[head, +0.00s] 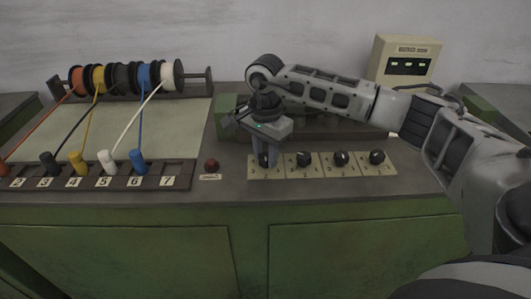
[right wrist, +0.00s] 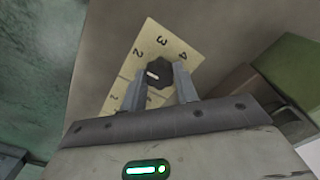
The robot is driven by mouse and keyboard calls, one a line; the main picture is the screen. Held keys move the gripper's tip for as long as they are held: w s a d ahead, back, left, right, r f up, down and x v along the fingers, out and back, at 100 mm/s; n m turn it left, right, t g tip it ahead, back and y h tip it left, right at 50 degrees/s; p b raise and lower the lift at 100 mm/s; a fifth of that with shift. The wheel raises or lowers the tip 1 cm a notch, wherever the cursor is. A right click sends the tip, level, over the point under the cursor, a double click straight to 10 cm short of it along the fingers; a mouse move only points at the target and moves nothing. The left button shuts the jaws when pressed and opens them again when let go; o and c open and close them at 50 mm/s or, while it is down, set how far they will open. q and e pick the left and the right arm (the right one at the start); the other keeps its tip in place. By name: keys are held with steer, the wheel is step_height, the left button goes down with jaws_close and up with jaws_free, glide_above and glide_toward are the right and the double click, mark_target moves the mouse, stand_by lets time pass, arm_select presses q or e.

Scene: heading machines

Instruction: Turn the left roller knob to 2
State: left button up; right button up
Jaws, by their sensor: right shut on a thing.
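A row of black knobs sits on cream numbered plates at the front of the bench. My right gripper (head: 268,158) reaches down from above onto the leftmost knob. In the right wrist view its two fingers (right wrist: 163,84) stand on either side of this black knob (right wrist: 158,70) and are shut on it. The knob's plate (right wrist: 150,32) shows the numbers 2, 3 and 4 around it. A short white mark shows on the knob; I cannot tell surely which number it points to. My left gripper is not in view.
More knobs (head: 341,158) stand close to the right of the held one. A red button (head: 211,165) is to the left. Further left are colored plugs with cables and wire spools (head: 122,77). A cream display box (head: 405,62) stands at the back right.

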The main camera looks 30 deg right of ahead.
mark_target(265, 156)
stand_by(0.5)
steer(key=o, duration=1)
steer(key=shift+r, duration=0.1)
step_height(265, 156, up, 16)
steer(key=shift+f+b, duration=0.1)
steer(key=shift+b, duration=0.3)
